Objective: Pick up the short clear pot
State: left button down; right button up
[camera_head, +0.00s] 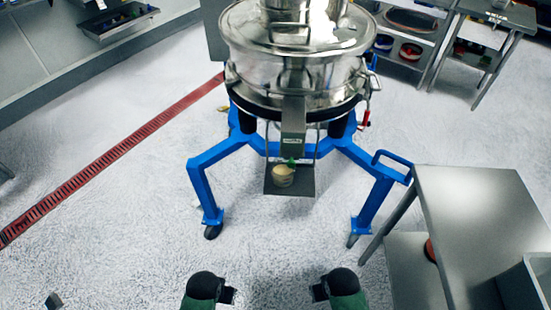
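A short pot (283,176) with pale contents and a small green spot near its rim stands on the small grey shelf (300,189) below the sifter's outlet chute. It is small in view, so I cannot tell how clear its wall is. My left gripper (228,295) and my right gripper (320,292) are low at the bottom edge, on the near side of the sifter and well apart from the pot. Their fingers are small and dark, and I cannot make out whether they are open. Nothing is visible in either of them.
The steel sifter (300,65) stands on a blue wheeled frame (208,187), whose legs flank the shelf. A steel table (480,215) stands at the right, with a grey bin (524,290) at its corner. Speckled floor is clear between my grippers and the sifter.

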aim_at(282, 177)
jog(key=i+j+z, duration=0.35)
jog(key=j, duration=0.35)
jog(key=i+j+z, duration=0.4)
jog(key=j, duration=0.4)
jog(key=j+z, duration=0.25)
jog(key=j, duration=0.4)
jog(key=j+z, duration=0.2)
jog(key=j, duration=0.5)
jog(key=j+z, duration=0.25)
jog(key=j, duration=0.4)
jog(key=k+j+z, duration=0.25)
jog(key=j, duration=0.8)
jog(key=k+j+z, duration=0.15)
jog(key=j, duration=0.2)
jog(key=k+j, duration=0.1)
jog(key=j, duration=0.25)
jog(key=k+j+z, duration=0.15)
jog(key=j, duration=0.25)
jog(key=i, duration=0.05)
